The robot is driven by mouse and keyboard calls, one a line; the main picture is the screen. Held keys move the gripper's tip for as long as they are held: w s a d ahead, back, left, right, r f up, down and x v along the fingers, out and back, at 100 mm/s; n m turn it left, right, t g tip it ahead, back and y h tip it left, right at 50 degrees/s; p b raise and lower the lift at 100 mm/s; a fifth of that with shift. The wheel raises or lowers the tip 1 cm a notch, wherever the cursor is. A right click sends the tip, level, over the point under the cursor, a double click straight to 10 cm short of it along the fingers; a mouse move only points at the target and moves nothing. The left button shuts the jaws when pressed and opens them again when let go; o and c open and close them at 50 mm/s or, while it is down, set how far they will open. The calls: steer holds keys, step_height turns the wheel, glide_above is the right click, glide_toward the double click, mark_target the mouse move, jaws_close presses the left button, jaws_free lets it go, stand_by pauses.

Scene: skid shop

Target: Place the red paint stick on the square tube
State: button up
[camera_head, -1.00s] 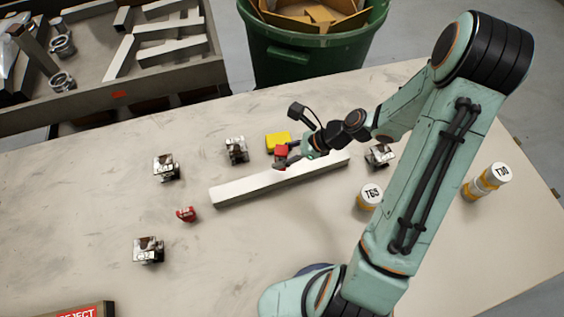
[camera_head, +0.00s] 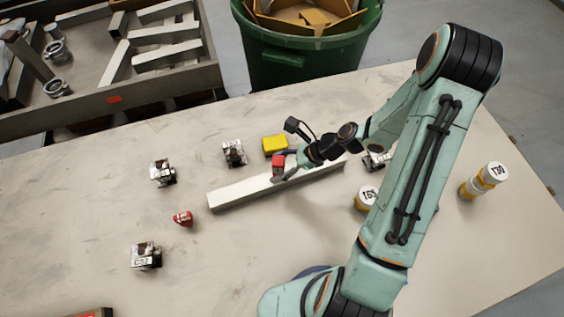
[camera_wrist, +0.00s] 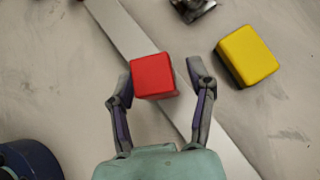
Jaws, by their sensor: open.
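The red paint stick (camera_head: 278,165) is a short red block over the white square tube (camera_head: 235,191), right of the tube's middle. The tube lies slanted on the bench. In the wrist view the red stick (camera_wrist: 154,76) overlaps the tube (camera_wrist: 122,30), standing between the spread fingers of my gripper (camera_wrist: 160,84). The gripper is open, with a gap at the right finger; the left finger is close to the stick, and contact is unclear. The stick appears to rest on the tube; its underside is hidden. In the head view my gripper (camera_head: 286,168) is at the tube.
A yellow block (camera_head: 275,145) lies just behind the tube. Several shiny metal clamps (camera_head: 146,256) and a small red item (camera_head: 182,218) are on the left. A green bin (camera_head: 310,55) is behind the bench.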

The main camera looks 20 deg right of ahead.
steer(key=v, duration=1.1)
steer(key=s+a+r+n+g+h, duration=0.1)
steer(key=s+a+r+n+h, duration=0.2)
steer(key=s+n, duration=0.4)
steer(key=s+a+r+n+g+h, duration=0.2)
steer(key=s+a+r+n+h, duration=0.2)
steer(key=n, duration=1.2)
steer(key=s+a+r, duration=0.2)
steer(key=s+r, duration=0.1)
steer(key=s, duration=0.1)
steer(key=shift+s+r+n+g+h, duration=0.25)
steer(key=shift+r+n+g+h, duration=0.05)
